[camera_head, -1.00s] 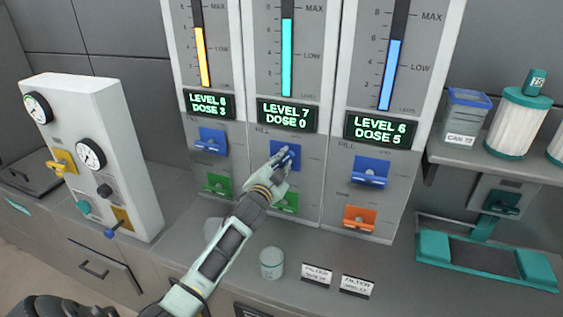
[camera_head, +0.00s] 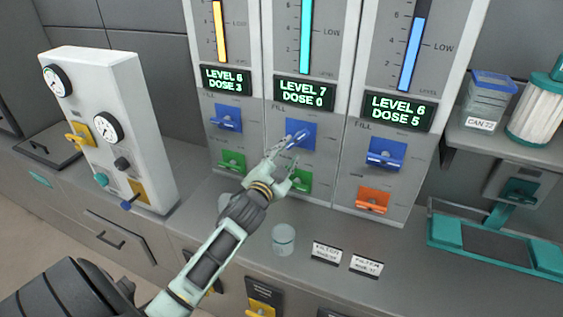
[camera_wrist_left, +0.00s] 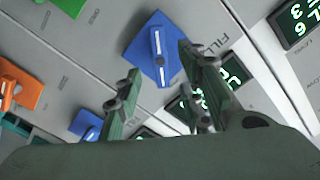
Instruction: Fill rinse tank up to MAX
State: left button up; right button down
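Three tall gauge panels stand side by side; I cannot read which is the rinse tank. The middle one has a cyan level bar (camera_head: 305,38), a display (camera_head: 304,92) reading LEVEL 7 with a dose that looks like 0, and a blue FILL lever (camera_head: 301,134). My left gripper (camera_head: 284,151) is at the lower left of this lever. In the left wrist view its two fingers (camera_wrist_left: 158,85) are spread, with the blue lever (camera_wrist_left: 153,50) just beyond them and nothing clearly held. A green lever (camera_head: 299,180) below is partly hidden by the hand. My right gripper is out of view.
The left panel (camera_head: 226,79) reads LEVEL 6, DOSE 3; the right one (camera_head: 398,110) LEVEL 6, DOSE 5. A white gauge box (camera_head: 100,80) stands at left. A beaker (camera_head: 284,240) and two filter labels (camera_head: 327,253) are on the counter. A canister (camera_head: 487,100) is on the right shelf.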

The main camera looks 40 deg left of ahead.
aim_at(296, 141)
pick_arm(q)
jog(key=v, duration=0.3)
jog(key=shift+s, duration=0.4)
jog(key=shift+d, duration=0.1)
dwell(1.3)
jog(key=shift+b+x, duration=0.95)
jog(key=shift+x, duration=5.15)
jog(key=shift+d+r, duration=0.15)
jog(key=shift+c, duration=0.5)
grip_shut()
